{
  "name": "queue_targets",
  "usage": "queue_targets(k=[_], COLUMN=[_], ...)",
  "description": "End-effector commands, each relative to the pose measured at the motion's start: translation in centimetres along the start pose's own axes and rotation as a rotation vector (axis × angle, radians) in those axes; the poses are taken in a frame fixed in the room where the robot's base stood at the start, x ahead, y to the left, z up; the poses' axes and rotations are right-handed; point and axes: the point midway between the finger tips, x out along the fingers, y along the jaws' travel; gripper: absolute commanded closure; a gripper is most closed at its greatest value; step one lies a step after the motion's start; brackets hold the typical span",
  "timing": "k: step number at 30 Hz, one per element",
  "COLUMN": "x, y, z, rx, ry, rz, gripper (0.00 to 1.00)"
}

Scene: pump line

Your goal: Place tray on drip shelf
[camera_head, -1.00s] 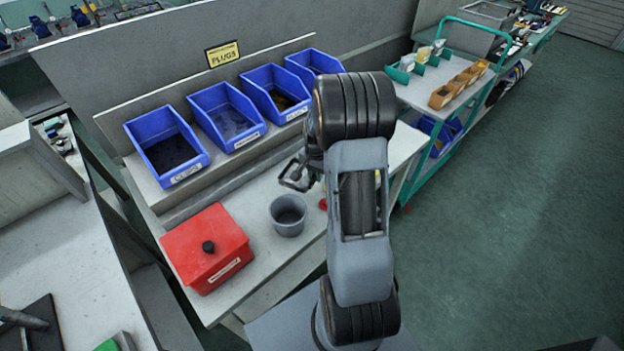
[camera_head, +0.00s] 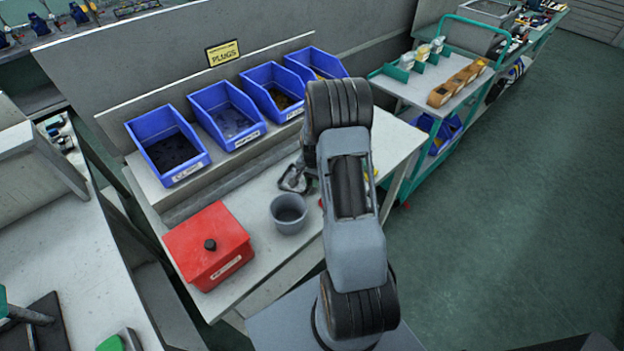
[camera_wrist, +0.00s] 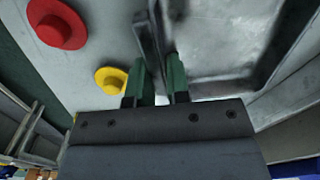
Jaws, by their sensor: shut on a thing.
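My gripper (camera_wrist: 158,80) shows in the wrist view, with its two green fingers closed on the dark upright edge of a grey, dark-rimmed tray (camera_wrist: 215,38). The tray reaches up and to the right of the fingers, and only part of it is in view. In the head view my arm hides most of the gripper. A small grey, dark-edged piece shows left of the arm over the bench; I cannot tell whether it is tray or gripper. I cannot pick out the drip shelf for sure.
On the bench (camera_head: 270,258) stand a red box (camera_head: 209,262) and a grey cup (camera_head: 289,214). Blue bins (camera_head: 168,150) line the raised ledge behind. A red plug (camera_wrist: 57,22) and yellow plug (camera_wrist: 111,82) lie near the gripper. A green trolley (camera_head: 410,90) stands right; floor beyond is clear.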

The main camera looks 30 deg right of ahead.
Motion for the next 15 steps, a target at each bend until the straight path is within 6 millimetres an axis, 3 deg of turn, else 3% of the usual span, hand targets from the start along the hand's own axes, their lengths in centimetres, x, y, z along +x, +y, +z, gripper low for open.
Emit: queue_targets(k=[4, 5, 12, 15], x=[0.47, 0.38, 0.31, 0.3], y=[0.0, 0.01, 0.02, 0.02], z=[-0.01, 0.0, 0.01, 0.0], rx=[0.0, 0.0, 0.0, 0.0], ry=[0.0, 0.0, 0.0, 0.0], rz=[0.0, 0.0, 0.0, 0.0], gripper=[1.0, 0.81, 0.58, 0.58])
